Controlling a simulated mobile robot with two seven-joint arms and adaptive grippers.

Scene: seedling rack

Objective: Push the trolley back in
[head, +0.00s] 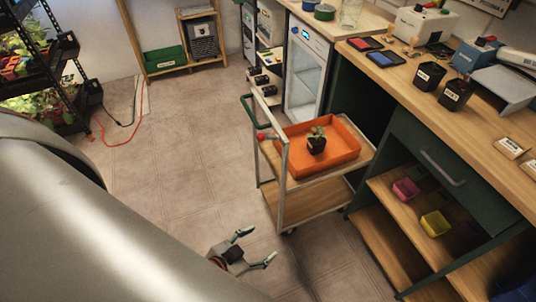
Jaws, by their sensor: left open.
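The trolley (310,199) stands on the tiled floor in the middle of the head view, with two wooden shelves in a light metal frame and a green handle (249,108) at its upper left. Its right part reaches close to the dark green workbench, next to a dark opening under the worktop. An orange tray (345,160) sits on its top shelf with a small seedling in a black pot (317,145) in it. My left gripper (259,245) is open and empty over the floor, in front of the trolley and apart from it. My right gripper is not in view.
The workbench (456,120) fills the right side, with a drawer and open shelves holding a pink pot (405,189) and a yellow pot (434,223). A small glass-door fridge (305,80) stands behind the trolley. A red cable (108,143) lies on the floor at left. The floor left of the trolley is clear.

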